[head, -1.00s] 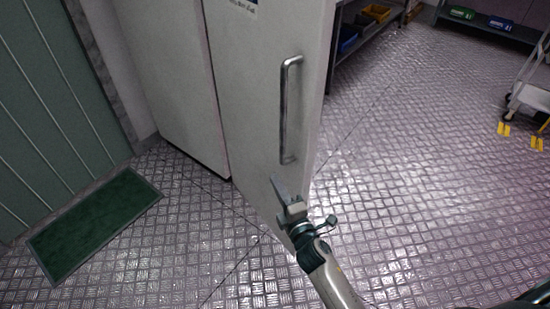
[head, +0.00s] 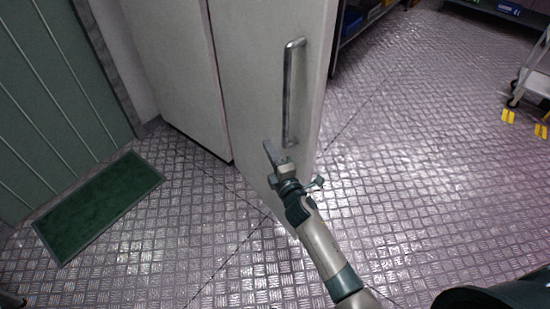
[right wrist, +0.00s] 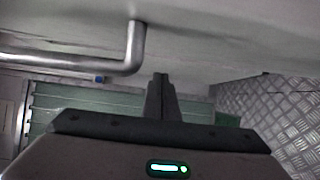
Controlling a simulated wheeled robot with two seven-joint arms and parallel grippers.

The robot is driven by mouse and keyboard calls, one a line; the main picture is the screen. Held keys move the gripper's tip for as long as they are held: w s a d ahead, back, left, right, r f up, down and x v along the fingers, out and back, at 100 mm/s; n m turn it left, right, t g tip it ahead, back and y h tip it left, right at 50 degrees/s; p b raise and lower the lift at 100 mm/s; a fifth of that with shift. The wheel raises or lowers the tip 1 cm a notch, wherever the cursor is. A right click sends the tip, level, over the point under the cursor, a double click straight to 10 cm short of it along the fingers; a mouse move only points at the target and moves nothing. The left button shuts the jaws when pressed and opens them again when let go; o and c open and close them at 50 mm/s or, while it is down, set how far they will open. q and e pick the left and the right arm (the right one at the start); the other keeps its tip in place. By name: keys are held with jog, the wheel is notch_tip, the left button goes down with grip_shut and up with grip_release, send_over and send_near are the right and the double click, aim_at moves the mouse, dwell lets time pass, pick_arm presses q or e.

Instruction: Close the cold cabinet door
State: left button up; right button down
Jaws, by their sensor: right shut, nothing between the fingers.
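The cold cabinet door (head: 258,85) is a pale grey panel that stands ajar, angled out from the cabinet body (head: 172,75). Its upright metal bar handle (head: 291,95) is near the right edge of the door. My right gripper (head: 268,150) is shut and empty, in front of the door just below and left of the handle's lower end. In the right wrist view the shut fingers (right wrist: 160,82) point towards the door face (right wrist: 220,40), beside the bent end of the handle (right wrist: 125,60). I cannot tell whether the fingertips touch the door. My left gripper is not in view.
A green mat (head: 98,207) lies on the metal floor at the left, by a green wall (head: 50,110). Shelves with bins (head: 355,25) stand behind the door. A white trolley (head: 535,75) is at the far right. The floor right of the door is clear.

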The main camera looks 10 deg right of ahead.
aim_at(278, 138)
jog(key=shift+w+d+p, duration=0.45)
jog(key=shift+w+d, duration=1.25)
jog(key=shift+w, duration=0.1)
jog(key=shift+d, duration=0.2)
